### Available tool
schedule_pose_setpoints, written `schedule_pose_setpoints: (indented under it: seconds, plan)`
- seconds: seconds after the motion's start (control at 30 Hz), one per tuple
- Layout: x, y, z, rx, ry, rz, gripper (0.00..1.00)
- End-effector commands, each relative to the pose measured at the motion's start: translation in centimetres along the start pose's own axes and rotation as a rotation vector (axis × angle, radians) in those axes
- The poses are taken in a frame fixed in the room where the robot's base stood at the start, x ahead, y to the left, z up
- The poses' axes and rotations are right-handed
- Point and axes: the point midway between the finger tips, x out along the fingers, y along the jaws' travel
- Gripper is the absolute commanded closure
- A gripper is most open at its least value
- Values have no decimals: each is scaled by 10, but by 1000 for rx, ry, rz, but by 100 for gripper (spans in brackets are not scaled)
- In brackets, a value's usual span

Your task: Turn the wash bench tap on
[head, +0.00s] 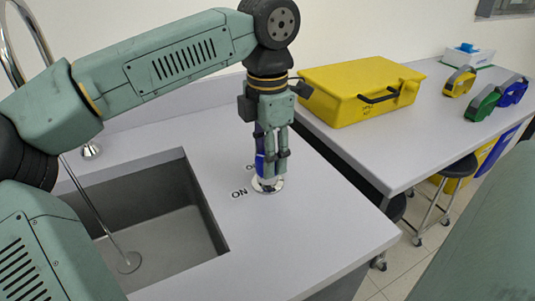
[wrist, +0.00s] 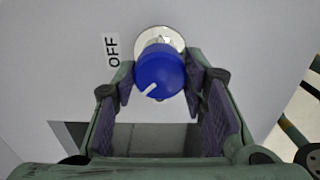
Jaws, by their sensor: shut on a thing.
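The tap knob is a round blue knob (wrist: 160,72) on a chrome base plate (wrist: 166,36), set in the bench to the right of the sink. My gripper (head: 269,170) reaches down from above and is shut on the knob. In the wrist view its purple-padded fingers (wrist: 165,90) sit on both sides of it. The knob's white pointer mark faces lower left, off the OFF label (wrist: 112,50). The ON label (head: 239,193) lies left of the knob in the head view; I cannot see it in the wrist view. A thin pale line, apparently water (head: 98,213), runs down to the drain.
The sink basin (head: 180,235) opens left of the knob, with a curved chrome spout (head: 38,40) behind my arm. A yellow case (head: 362,90) and tape dispensers (head: 484,103) stand on another bench at right. A stool (head: 455,170) is below it.

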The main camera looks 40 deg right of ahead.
Motion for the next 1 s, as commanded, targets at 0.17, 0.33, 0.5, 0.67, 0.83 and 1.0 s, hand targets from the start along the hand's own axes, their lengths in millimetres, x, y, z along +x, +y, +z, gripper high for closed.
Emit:
schedule_pose_setpoints:
  seconds: [0.17,0.33,0.5,0.67,0.83,1.0]
  plan:
    - [0,0,0,-1,1,-1,89]
    - [0,0,0,0,1,-1,58]
    - [0,0,0,0,0,-1,46]
    - [0,0,0,0,0,-1,40]
    - [0,0,0,0,0,0,40]
    - [-9,0,0,0,0,1,40]
